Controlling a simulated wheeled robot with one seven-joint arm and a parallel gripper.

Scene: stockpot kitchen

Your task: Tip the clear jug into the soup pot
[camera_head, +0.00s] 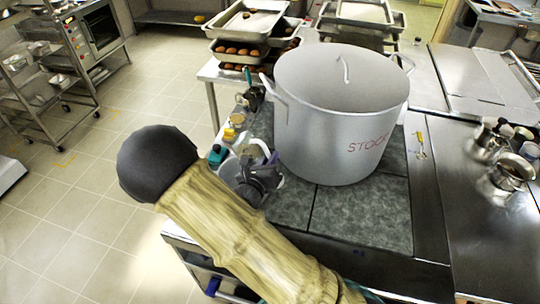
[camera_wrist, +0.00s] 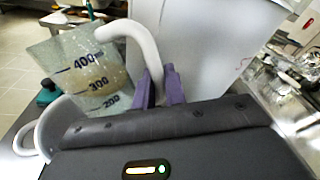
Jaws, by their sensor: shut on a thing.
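The clear jug (camera_wrist: 82,68) shows in the wrist view with dark volume marks and a white curved handle. My gripper (camera_wrist: 163,88) has its purple fingers shut on that handle. In the head view my gripper (camera_head: 262,178) is at the left side of the big pot, and the jug (camera_head: 232,172) is partly hidden by it. I cannot tell whether the jug touches the surface below. The large grey soup pot (camera_head: 330,135), marked STOCK, stands upright on dark tiles. A grey surface with a curved handle, like a lid, covers its top. The pot wall (camera_wrist: 205,50) is close behind the gripper.
A teal-topped item (camera_head: 217,155) and small jars (camera_head: 236,120) stand left of the pot. Trays of round brown food (camera_head: 240,52) are behind it. Metal pots (camera_head: 510,172) stand on the right counter. A white curved rim (camera_wrist: 28,140) shows at lower left in the wrist view.

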